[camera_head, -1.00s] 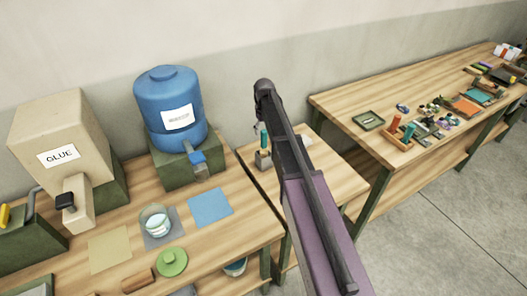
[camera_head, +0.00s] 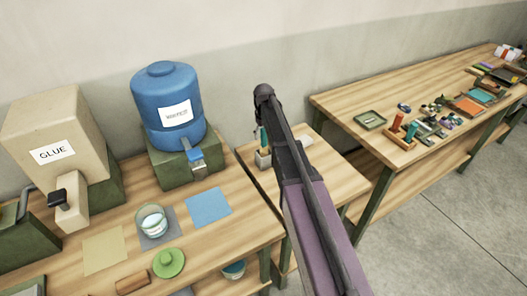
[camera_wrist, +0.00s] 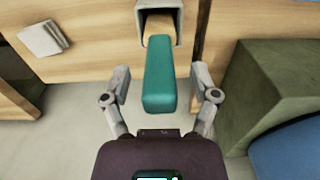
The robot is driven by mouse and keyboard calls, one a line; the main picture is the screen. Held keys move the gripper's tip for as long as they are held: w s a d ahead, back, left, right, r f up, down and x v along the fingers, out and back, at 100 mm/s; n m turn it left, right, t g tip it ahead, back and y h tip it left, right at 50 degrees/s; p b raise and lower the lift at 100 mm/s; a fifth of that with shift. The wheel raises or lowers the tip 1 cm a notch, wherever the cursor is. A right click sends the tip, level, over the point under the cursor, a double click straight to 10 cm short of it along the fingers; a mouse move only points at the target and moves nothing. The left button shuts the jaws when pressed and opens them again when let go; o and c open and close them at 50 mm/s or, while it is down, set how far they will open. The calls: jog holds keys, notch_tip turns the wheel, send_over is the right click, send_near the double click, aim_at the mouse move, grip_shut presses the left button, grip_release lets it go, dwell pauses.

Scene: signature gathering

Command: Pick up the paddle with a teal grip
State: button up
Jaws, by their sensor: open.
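The paddle's teal grip (camera_wrist: 160,75) points up out of a grey holder (camera_wrist: 171,14) in the wrist view. A wooden part (camera_wrist: 160,24) of the paddle shows below the grip, and the rest is hidden in the holder. My gripper (camera_wrist: 160,82) is open, with one finger on each side of the grip and a visible gap on both sides. In the head view the teal grip (camera_head: 264,136) and holder (camera_head: 262,158) stand on the small middle table, just left of my arm. My gripper is mostly hidden there.
A blue water jug (camera_head: 166,100) on a green stand (camera_head: 178,165) is left of the holder; a green block (camera_wrist: 275,85) shows close on the right in the wrist view. A pale flat item (camera_wrist: 42,38) lies left. The right table (camera_head: 345,110) holds small items.

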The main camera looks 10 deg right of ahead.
jog(key=shift+f+b, duration=0.5)
jog(key=shift+f, duration=0.3)
grip_shut()
